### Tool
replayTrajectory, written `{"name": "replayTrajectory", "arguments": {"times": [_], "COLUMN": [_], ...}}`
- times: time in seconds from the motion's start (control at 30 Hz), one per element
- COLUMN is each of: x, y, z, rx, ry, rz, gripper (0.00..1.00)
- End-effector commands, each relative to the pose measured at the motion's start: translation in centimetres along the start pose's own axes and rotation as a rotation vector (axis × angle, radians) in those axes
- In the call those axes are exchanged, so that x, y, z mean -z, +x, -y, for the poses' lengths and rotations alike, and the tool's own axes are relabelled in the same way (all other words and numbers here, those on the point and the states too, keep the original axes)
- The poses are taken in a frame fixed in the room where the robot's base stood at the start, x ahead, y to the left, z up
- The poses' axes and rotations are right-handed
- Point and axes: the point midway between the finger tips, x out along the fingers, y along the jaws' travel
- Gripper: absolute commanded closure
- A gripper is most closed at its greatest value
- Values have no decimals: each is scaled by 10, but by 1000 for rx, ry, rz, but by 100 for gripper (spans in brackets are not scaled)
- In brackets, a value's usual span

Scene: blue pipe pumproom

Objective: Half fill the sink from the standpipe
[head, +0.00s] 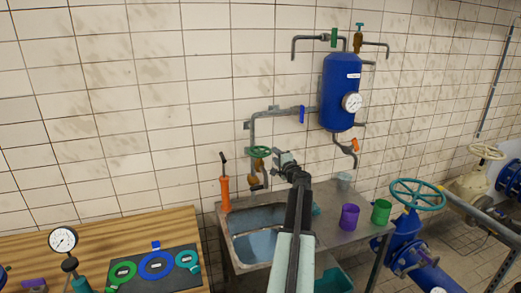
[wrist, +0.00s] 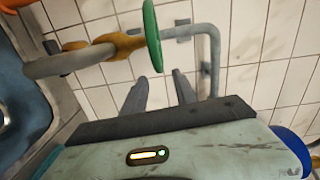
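The sink (head: 222,240) is a grey metal basin below the wall pipes; its rim shows at the left of the wrist view (wrist: 42,115). Its floor looks bluish; I cannot tell whether that is water. The standpipe (head: 253,128) carries a green handwheel (head: 259,150) on a brass valve (wrist: 112,46), with a grey spout (wrist: 58,65) over the sink side. No stream shows from the spout. My gripper (head: 287,158) is right of the handwheel. In the wrist view its two fingers (wrist: 160,90) are apart with nothing between them, not touching the wheel (wrist: 152,36).
A blue tank (head: 340,90) with a gauge hangs at upper right. An orange pump-like tool (head: 225,188) stands at the sink's left corner. Purple (head: 349,217) and green (head: 381,212) cups stand on the drainboard. A wooden bench (head: 130,225) is at left. A teal handwheel (head: 417,194) is at right.

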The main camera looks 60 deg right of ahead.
Motion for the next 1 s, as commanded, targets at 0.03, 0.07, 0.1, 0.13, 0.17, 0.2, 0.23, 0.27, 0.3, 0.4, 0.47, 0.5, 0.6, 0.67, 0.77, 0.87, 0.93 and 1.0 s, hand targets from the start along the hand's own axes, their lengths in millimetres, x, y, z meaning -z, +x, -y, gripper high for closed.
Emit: {"name": "replayTrajectory", "arguments": {"times": [0.03, 0.07, 0.1, 0.13, 0.17, 0.2, 0.23, 0.27, 0.3, 0.4, 0.47, 0.5, 0.6, 0.67, 0.77, 0.87, 0.93, 1.0], "x": [-2, -3, -5, -6, -7, -9, -10, -10, -11, -13, -14, -14, -15, -16, -17, -17, -18, -18], "y": [2, 3, 6, 8, 12, 17, 22, 27, 34, 55, 67, 73, 83, 85, 84, 84, 84, 84], "z": [0, 0, 0, 0, 0, 0, 0, 0, 0, 0, 0, 1, 1, 1, 1, 1, 1, 1], "rx": [0, 0, 0, 0, 0, 0, 0, 0, 0, 0, 0, 0, 0, 0, 0, 0, 0, 0], "ry": [0, 0, -1, -1, -1, -1, -1, -1, -1, -1, -1, -1, -1, -1, -1, -1, -1, -2], "rz": [3, 4, 7, 8, 10, 12, 13, 14, 14, 17, 18, 18, 17, 18, 18, 19, 19, 19], "gripper": [66, 66, 66, 66, 66, 66, 66, 66, 66, 66, 66, 66, 66, 66, 66, 71, 91, 100]}}
